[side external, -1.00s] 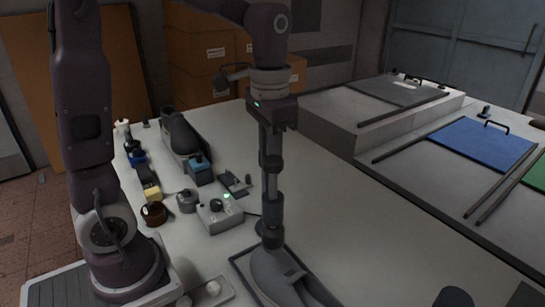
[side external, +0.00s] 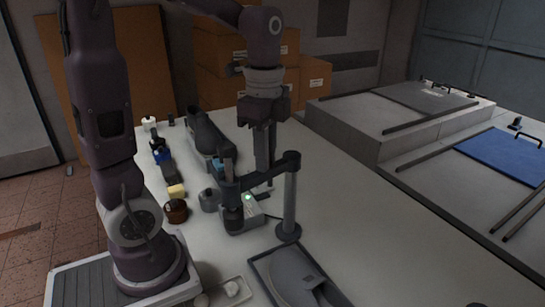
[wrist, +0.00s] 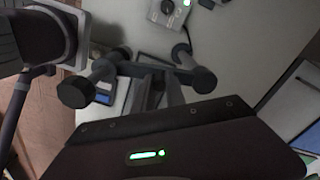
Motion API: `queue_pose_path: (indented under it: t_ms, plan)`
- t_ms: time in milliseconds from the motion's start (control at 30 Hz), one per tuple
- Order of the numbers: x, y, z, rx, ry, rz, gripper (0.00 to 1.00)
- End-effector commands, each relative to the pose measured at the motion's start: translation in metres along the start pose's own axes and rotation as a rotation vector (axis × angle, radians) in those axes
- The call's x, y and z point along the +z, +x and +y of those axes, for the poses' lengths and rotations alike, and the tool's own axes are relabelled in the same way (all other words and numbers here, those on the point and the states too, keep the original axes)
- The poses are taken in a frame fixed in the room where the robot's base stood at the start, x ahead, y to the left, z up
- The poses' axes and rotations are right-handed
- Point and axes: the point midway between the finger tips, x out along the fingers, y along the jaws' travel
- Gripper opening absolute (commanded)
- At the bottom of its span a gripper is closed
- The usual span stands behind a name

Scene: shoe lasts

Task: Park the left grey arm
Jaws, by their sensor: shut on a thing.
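The grey arm (side external: 262,177) is a dark bar reaching left from the top of an upright grey post (side external: 290,205). A dark vertical piece (side external: 232,205) hangs at its far end, in front of the pale control box. My gripper (side external: 264,178) points down and is shut on the bar between post and end piece; the fingertips are partly hidden. In the wrist view the bar (wrist: 170,82) crosses between my fingers (wrist: 148,92), with round dark ends on both sides.
The pale control box (side external: 246,216) with a green light sits behind the end piece. A dark-rimmed tray (side external: 262,268) with a grey shoe form lies in front of the post. Jars and small items line the left edge. The table right of the post is clear.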

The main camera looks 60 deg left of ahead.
Motion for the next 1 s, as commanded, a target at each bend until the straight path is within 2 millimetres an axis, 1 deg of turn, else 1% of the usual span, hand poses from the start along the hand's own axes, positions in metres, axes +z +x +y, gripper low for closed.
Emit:
queue_pose_path:
  t_ms: [200, 400, 967, 1000]
  plan:
    - [0.008, -0.001, -0.004, -0.002, 0.120, 0.001, 0.00]
    - [0.012, -0.001, -0.007, -0.002, 0.186, 0.000, 0.00]
    - [0.015, 0.000, -0.009, -0.003, 0.217, -0.001, 0.00]
    - [0.015, 0.000, -0.009, -0.003, 0.217, -0.001, 0.18]
